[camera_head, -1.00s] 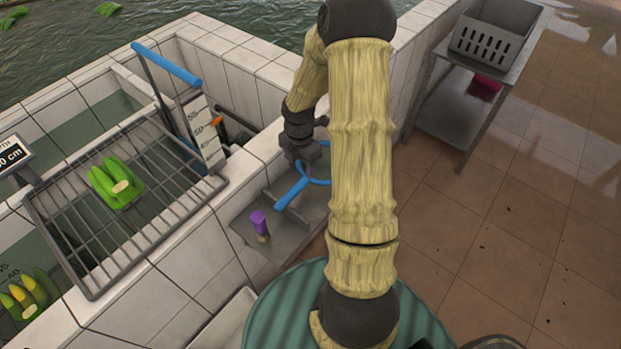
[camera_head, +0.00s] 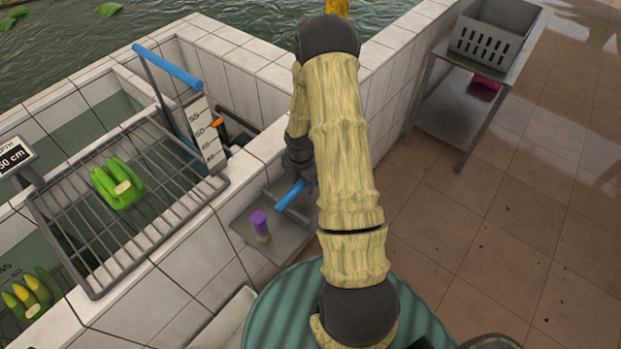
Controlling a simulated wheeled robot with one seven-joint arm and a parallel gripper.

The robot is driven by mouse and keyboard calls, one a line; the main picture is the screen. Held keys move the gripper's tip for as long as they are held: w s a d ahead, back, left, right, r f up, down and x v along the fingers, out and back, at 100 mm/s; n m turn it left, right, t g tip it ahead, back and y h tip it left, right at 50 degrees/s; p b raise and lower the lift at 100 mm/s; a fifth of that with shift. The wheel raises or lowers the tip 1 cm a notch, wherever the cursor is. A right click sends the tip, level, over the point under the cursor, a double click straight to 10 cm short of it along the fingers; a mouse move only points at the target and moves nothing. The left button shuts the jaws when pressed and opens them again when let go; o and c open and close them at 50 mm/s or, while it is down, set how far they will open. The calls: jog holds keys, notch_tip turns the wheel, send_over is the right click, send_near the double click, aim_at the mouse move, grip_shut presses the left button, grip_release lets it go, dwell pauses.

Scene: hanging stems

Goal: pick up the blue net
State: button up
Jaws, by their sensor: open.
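A blue bar-like piece (camera_head: 290,195), which I take to be part of the blue net, lies on the grey metal shelf (camera_head: 285,238) beside the tiled wall. The rest of it is hidden behind my arm, and I cannot make out any mesh. My gripper (camera_head: 303,175) is just above and beside the blue piece, partly covered by my own arm. It is open; whether its fingers touch the blue piece or are around it, I cannot tell.
A purple-topped brush-like item (camera_head: 260,224) stands on the same shelf, left of the blue piece. A wire rack (camera_head: 150,250) with green bananas (camera_head: 117,182) and a blue-topped frame (camera_head: 167,66) are left. A grey crate (camera_head: 490,40) sits on a side table at right.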

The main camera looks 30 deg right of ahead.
aim_at(302, 195)
jog(key=shift+f+p, duration=0.35)
jog(key=shift+f, duration=1.45)
jog(key=shift+d, duration=0.1)
grip_shut()
jog(key=shift+r, duration=0.1)
notch_tip(302, 195, up, 10)
jog(key=shift+f+b, duration=0.1)
jog(key=shift+b, duration=0.6)
